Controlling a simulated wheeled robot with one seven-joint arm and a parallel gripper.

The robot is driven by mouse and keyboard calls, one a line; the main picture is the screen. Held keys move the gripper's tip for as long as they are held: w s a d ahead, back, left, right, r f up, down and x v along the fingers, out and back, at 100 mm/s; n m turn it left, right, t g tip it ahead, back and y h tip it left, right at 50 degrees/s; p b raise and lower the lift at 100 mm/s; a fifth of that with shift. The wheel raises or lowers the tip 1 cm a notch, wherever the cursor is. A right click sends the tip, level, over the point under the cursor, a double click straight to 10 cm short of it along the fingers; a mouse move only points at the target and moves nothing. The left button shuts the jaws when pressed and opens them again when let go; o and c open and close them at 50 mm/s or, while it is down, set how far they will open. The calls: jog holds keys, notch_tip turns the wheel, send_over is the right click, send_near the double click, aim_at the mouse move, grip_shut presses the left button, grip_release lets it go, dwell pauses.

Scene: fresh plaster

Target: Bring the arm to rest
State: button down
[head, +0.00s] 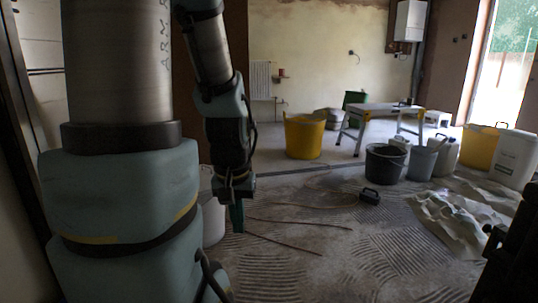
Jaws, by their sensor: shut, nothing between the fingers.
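My arm hangs down through the left and middle of the head view, its upper links close to the camera. My gripper (237,217) is at its lower end and points down over the floor. The fingers are small and dark in this view. They are shut with nothing held. The gripper overlaps a pale bucket (214,222) in the picture; I cannot tell whether they touch.
A yellow bucket (304,137), a black bucket (385,163), a grey bucket (420,162) and white canisters (515,158) stand on the floor. A work platform (385,111) is behind. Thin rods (285,239) and a crumpled sheet (458,222) lie on the ridged floor (330,265).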

notch_tip(320, 180, up, 32)
jog(key=p, duration=3)
